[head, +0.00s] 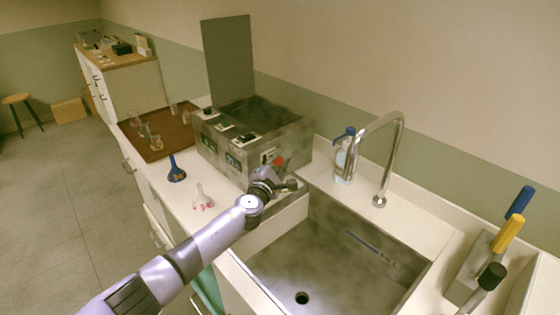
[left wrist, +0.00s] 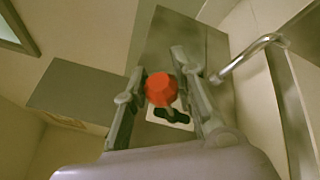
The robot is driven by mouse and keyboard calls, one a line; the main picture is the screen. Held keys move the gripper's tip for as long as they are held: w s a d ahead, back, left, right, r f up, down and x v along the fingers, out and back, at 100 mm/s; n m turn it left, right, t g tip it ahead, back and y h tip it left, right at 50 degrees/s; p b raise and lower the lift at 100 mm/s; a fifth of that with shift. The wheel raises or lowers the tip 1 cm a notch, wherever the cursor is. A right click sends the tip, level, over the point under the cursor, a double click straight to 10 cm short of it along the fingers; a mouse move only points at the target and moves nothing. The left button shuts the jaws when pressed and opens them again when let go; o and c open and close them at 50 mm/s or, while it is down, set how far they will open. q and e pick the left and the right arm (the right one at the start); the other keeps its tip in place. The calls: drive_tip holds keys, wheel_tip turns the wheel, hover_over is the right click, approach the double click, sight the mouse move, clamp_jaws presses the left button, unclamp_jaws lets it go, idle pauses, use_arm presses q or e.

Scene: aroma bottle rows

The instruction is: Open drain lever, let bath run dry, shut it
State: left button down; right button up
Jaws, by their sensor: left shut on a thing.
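The bath (head: 215,150) is a grey metal box on the counter with its lid (head: 229,58) standing upright at the back. The red drain lever (head: 279,161) is at the right end of its front face. In the left wrist view the red knob (left wrist: 161,89) sits between the two fingers of my left gripper (left wrist: 160,92), in front of a pale plate (left wrist: 171,114). My left gripper (head: 275,178) is shut on the lever. The water level inside the bath cannot be made out. My right gripper is not in view.
A sink (head: 270,268) with a tall curved faucet (head: 399,130) lies right of the bath. A soap bottle (head: 344,160) stands behind the sink. A blue-bottomed flask (head: 176,172) and a flask with pink contents (head: 203,199) stand on the counter near the brown tray (head: 160,122).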

use_arm(q)
drive_tip(key=shift+f, duration=0.1)
idle(0.3)
drive_tip(key=shift+f+b, duration=0.3)
drive_tip(key=shift+b, duration=0.4)
drive_tip(key=shift+s+d+f+m+t+h+b, duration=0.15)
drive_tip(key=shift+f+m+t+h+b, duration=0.45)
drive_tip(key=shift+m+b, duration=1.15)
drive_tip(key=shift+s+d+f+m+t+h+b, duration=0.1)
drive_tip(key=shift+f+m+t+h+b, duration=0.45)
drive_tip(key=shift+b, duration=2.2)
drive_tip(key=shift+s+d+f+m+t+h+b, duration=0.2)
drive_tip(key=shift+f+m+b, duration=0.95)
drive_tip(key=shift+b, duration=1.1)
drive_tip(key=shift+w+r+m, duration=0.1)
drive_tip(key=shift+r+m, duration=0.15)
